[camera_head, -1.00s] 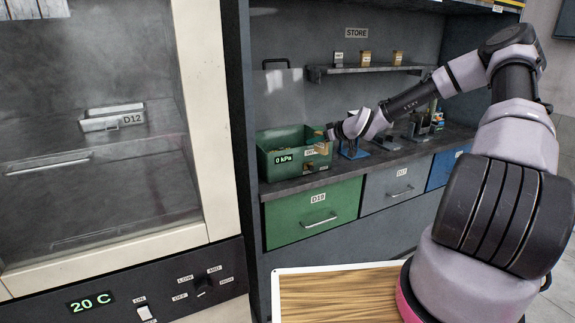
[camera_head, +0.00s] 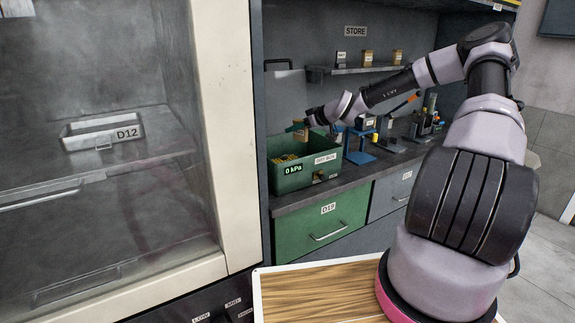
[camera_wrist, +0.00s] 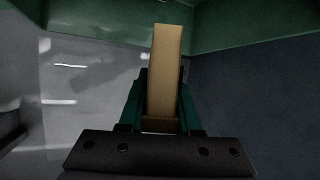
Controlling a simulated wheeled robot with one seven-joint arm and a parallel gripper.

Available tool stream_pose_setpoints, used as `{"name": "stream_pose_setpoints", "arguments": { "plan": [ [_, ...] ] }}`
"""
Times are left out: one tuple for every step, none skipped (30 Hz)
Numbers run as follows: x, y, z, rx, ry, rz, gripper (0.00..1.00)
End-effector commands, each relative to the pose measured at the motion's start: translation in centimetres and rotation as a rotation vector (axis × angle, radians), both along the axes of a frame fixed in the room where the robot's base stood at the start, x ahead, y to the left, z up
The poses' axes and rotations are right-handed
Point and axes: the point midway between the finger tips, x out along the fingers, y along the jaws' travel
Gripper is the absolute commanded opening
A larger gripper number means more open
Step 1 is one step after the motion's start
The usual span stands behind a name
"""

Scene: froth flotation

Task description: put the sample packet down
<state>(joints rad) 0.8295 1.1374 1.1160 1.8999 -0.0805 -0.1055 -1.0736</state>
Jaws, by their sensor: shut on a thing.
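The sample packet (camera_wrist: 165,70) is a tan, narrow upright piece between the two green fingers of my gripper (camera_wrist: 161,105) in the wrist view. In the head view my gripper (camera_head: 299,128) is over the rear part of the green dry box (camera_head: 318,180), and the tan packet (camera_head: 300,132) shows small at its tip. My gripper is shut on the packet. The box is open at the top and has a label and a "0 kPa" readout on its front. I cannot tell whether the packet touches the box.
A shelf (camera_head: 365,70) with small tan packets is on the back wall under the STORE sign. Blue stands (camera_head: 358,150) and other small equipment are on the counter to the right. Drawer D19 (camera_head: 322,222) is below the box. A glass-fronted cabinet with tray D12 (camera_head: 100,130) is at left.

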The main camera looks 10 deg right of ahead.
Motion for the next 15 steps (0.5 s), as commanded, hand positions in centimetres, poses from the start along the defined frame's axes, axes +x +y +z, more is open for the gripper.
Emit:
{"name": "stream_pose_setpoints", "arguments": {
  "plan": [
    [-0.1, 0.0, -1.1, 0.002, 0.005, -0.001, 0.00],
    [-0.1, 0.0, -1.7, 0.004, 0.007, -0.001, 0.00],
    [0.0, 0.0, -2.4, 0.004, 0.005, -0.001, 0.00],
    [0.0, 0.0, -3.0, 0.003, 0.003, -0.002, 0.00],
    [0.0, 0.0, -3.4, 0.004, 0.004, -0.001, 0.00],
    [0.0, 0.0, -4.0, 0.003, 0.003, -0.002, 0.00],
    [0.0, 0.0, -4.3, 0.003, 0.003, 0.000, 0.00],
    [0.0, 0.0, -4.6, 0.002, 0.002, -0.001, 0.00],
    [0.0, 0.0, -4.8, 0.002, 0.002, 0.000, 0.00],
    [0.0, 0.0, -5.0, 0.001, 0.001, -0.001, 0.00],
    [0.0, 0.0, -5.2, 0.001, 0.001, -0.001, 0.00],
    [0.0, 0.0, -5.5, 0.002, 0.002, -0.001, 0.00],
    [0.0, 0.0, -5.8, 0.002, 0.002, -0.001, 0.00],
    [0.0, 0.0, -6.2, 0.001, 0.003, -0.001, 0.00],
    [-0.1, 0.0, -6.8, 0.002, 0.004, -0.001, 0.00]
  ]
}}
